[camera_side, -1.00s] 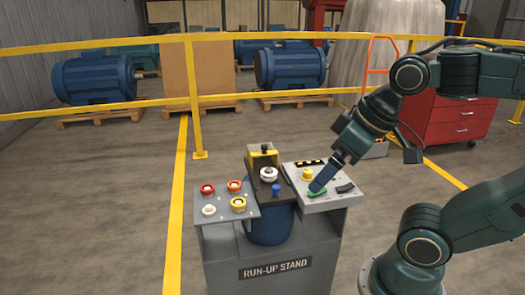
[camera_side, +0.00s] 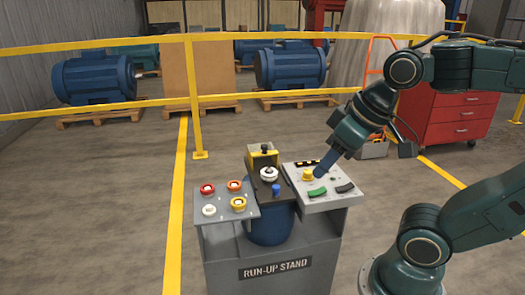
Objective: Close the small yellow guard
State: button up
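A yellow guard (camera_side: 263,159) stands at the back of the dark middle panel of the run-up stand, with a small black part at its top; its exact position is too small to tell. In front of it are a white ring-shaped knob (camera_side: 268,175) and a blue button (camera_side: 275,189). A yellow button (camera_side: 307,175) sits on the light right-hand panel. My gripper (camera_side: 318,173) points down and left, its tip just right of this yellow button; whether they touch is unclear. The fingers look like one narrow blue shape, so their opening cannot be told.
The right panel also carries a green rocker (camera_side: 317,194), a dark rocker (camera_side: 345,188) and a black-and-yellow strip (camera_side: 307,162). The grey left panel (camera_side: 226,212) has several round red, orange, white and yellow buttons. A yellow railing (camera_side: 197,100) runs behind the stand.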

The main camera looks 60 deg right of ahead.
jog(key=w, duration=0.1)
jog(key=w+d+r, duration=0.1)
jog(key=shift+w+r, duration=0.3)
jog(key=shift+w, duration=0.1)
jog(key=c, duration=0.7)
jog(key=shift+m+h, duration=0.4)
jog(key=shift+m, duration=0.3)
jog(key=w+d+r, duration=0.1)
jog(key=w, duration=0.1)
jog(key=w+d, duration=0.1)
jog(key=w, duration=0.2)
jog(key=w+d+r, duration=0.1)
jog(key=w, duration=0.1)
jog(key=shift+w+r, duration=0.3)
jog(key=shift+r, duration=0.05)
grip_shut()
jog(key=w+d+m+g, duration=0.1)
jog(key=w+d+m, duration=0.1)
jog(key=w+d, duration=0.75)
jog(key=w+d+f+m, duration=0.1)
jog(key=w+d+f, duration=0.5)
jog(key=d, duration=0.3)
jog(key=w+d+f+m+g+h, duration=0.1)
jog(key=w+d+f, duration=0.5)
jog(key=w+d, duration=0.3)
jog(key=shift+w+d+f, duration=0.15)
jog(key=shift+w+f, duration=0.05)
jog(key=shift+f, duration=0.05)
